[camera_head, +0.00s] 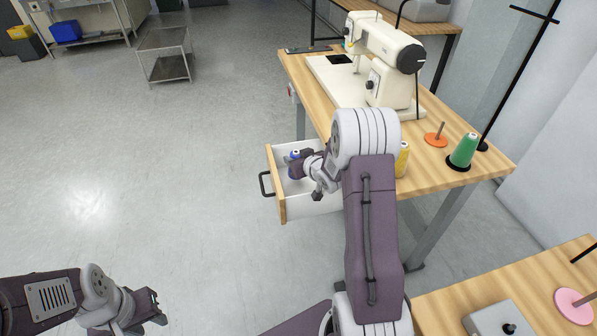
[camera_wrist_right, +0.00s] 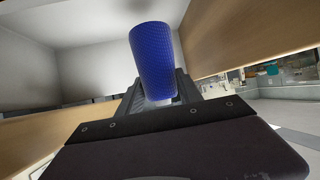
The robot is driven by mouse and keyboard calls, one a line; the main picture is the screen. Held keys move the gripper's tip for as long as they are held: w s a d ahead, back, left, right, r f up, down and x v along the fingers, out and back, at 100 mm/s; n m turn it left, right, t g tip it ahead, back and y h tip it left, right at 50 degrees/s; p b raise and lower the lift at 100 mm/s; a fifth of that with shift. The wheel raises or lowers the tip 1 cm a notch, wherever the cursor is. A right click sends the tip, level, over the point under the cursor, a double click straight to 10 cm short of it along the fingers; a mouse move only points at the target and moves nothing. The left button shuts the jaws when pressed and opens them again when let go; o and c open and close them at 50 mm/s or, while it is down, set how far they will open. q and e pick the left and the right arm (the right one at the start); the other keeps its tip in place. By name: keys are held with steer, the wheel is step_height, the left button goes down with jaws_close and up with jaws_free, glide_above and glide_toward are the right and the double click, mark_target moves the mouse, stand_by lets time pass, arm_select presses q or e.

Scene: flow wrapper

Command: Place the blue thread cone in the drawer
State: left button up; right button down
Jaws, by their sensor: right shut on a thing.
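The blue thread cone (camera_wrist_right: 153,55) stands between the fingers of my right gripper (camera_wrist_right: 158,92), which is shut on it. In the head view only a little of the cone (camera_head: 296,153) shows beside the gripper (camera_head: 293,164). The drawer (camera_head: 275,182) is pulled out under the sewing table, with white inside walls and a wooden front. My right gripper and the cone are within the drawer's walls; whether the cone touches the drawer floor cannot be told. My left gripper (camera_head: 156,308) is low at the left, away from the drawer; its fingers are too unclear to judge.
The sewing table (camera_head: 445,170) carries a cream sewing machine (camera_head: 385,60), a green cone (camera_head: 464,150), an orange spool base (camera_head: 436,139) and a partly hidden yellow cone (camera_head: 402,160). The drawer's black handle (camera_head: 265,184) sticks out left.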

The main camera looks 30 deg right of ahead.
step_height(320, 180, down, 4)
steer(key=shift+r+b, duration=0.1)
steer(key=shift+b, duration=0.75)
steer(key=shift+r, duration=0.1)
steer(key=c, duration=0.8)
jaws_free()
